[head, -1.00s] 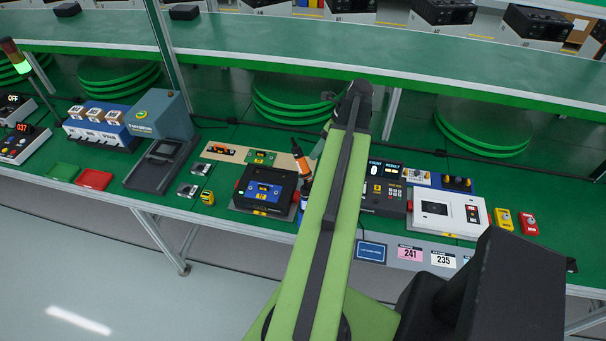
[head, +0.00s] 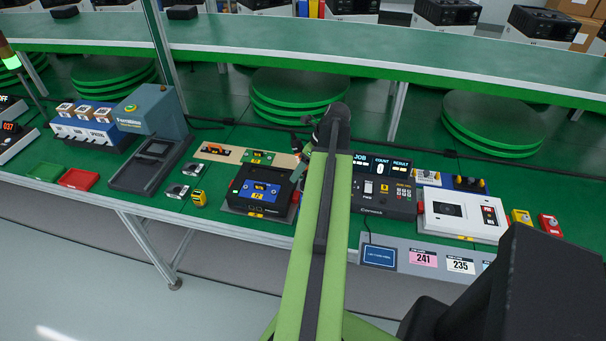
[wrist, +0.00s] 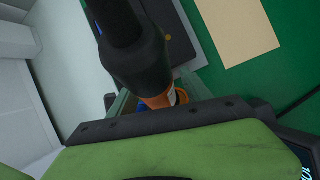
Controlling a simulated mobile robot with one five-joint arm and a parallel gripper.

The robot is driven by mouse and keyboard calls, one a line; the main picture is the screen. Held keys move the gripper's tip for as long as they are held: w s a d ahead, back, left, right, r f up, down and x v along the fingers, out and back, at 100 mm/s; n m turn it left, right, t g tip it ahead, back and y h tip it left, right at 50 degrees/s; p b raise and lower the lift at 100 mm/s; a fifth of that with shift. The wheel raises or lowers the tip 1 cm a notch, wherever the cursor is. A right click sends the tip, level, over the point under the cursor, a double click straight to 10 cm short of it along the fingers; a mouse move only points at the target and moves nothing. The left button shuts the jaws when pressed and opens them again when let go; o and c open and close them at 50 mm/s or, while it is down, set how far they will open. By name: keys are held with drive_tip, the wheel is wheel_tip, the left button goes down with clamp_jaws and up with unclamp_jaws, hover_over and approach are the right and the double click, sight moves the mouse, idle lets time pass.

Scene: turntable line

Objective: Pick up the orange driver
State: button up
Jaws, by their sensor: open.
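The orange driver (wrist: 135,48) shows in the wrist view as a dark cylinder with an orange section close to my gripper (wrist: 160,94). My gripper is open, with the driver's orange section between its fingers; whether they touch it I cannot tell. In the head view a small orange part of the driver (head: 306,157) shows beside the black test unit (head: 285,190), and my arm hides most of the rest. My gripper in the head view (head: 312,150) is partly hidden behind the arm's end.
A tan board (head: 217,155) with small parts lies behind the test unit. A counter console (head: 385,195) and a white device (head: 460,215) stand to the right. Red (head: 78,178) and green trays lie at left. A raised conveyor (head: 250,50) runs behind.

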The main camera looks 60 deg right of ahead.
sight(301, 147)
clamp_jaws()
idle(0.3)
idle(0.3)
wheel_tip(301, 147, up, 10)
drive_tip(key=p, duration=1)
drive_tip(key=shift+r+p, duration=0.15)
drive_tip(key=shift+p, duration=0.2)
